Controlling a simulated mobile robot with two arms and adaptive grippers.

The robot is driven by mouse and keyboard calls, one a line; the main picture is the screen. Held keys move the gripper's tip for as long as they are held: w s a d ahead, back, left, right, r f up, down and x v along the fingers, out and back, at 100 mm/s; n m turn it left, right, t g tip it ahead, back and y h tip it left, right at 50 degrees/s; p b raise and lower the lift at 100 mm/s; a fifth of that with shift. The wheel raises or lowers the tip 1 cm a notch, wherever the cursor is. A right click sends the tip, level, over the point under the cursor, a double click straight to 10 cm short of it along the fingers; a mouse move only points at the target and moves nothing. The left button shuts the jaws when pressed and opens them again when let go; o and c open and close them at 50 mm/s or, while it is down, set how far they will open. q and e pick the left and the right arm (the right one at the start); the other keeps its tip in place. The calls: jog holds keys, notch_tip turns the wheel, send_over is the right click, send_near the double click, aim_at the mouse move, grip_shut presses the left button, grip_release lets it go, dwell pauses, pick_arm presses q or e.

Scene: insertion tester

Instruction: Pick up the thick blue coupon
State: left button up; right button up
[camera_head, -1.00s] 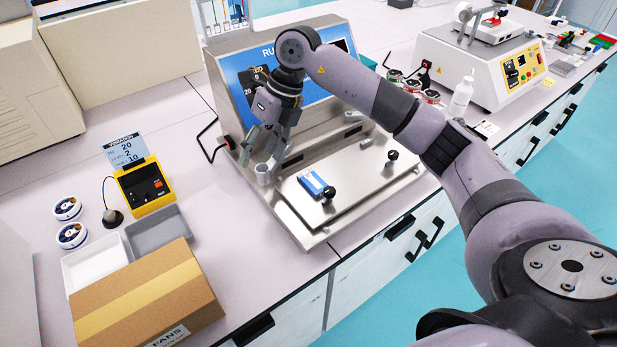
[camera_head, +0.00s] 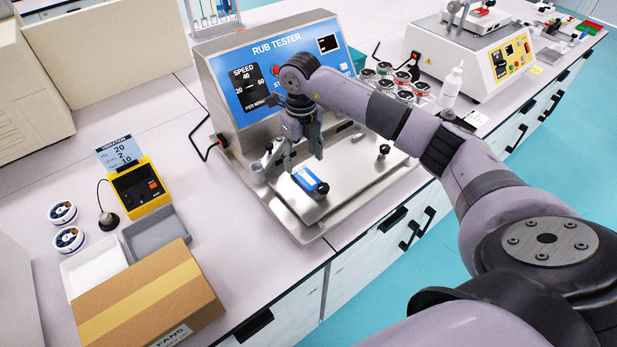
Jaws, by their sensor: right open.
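The thick blue coupon (camera_head: 306,179), blue with a pale label area, lies on the steel plate of the rub tester (camera_head: 270,75), near the plate's left end. A dark knob stands at its right end. My right gripper (camera_head: 303,163) is open, pointing down just above and behind the coupon, with its fingers apart. I cannot tell whether a finger touches the coupon. My left gripper is not in view.
A yellow vibration meter (camera_head: 142,188), a white tray (camera_head: 92,268), a grey tray (camera_head: 155,232) and a cardboard box (camera_head: 150,300) stand at the left. A white bottle (camera_head: 451,84) and another machine (camera_head: 485,55) stand at the right.

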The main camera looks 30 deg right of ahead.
aim_at(306, 177)
jog(key=f, duration=0.1)
jog(key=f+p, duration=0.1)
jog(key=f, duration=0.1)
jog(key=s+f+p, duration=0.1)
jog(key=shift+d+f, duration=0.25)
jog(key=shift+f, duration=0.55)
jog(key=c, duration=1.2)
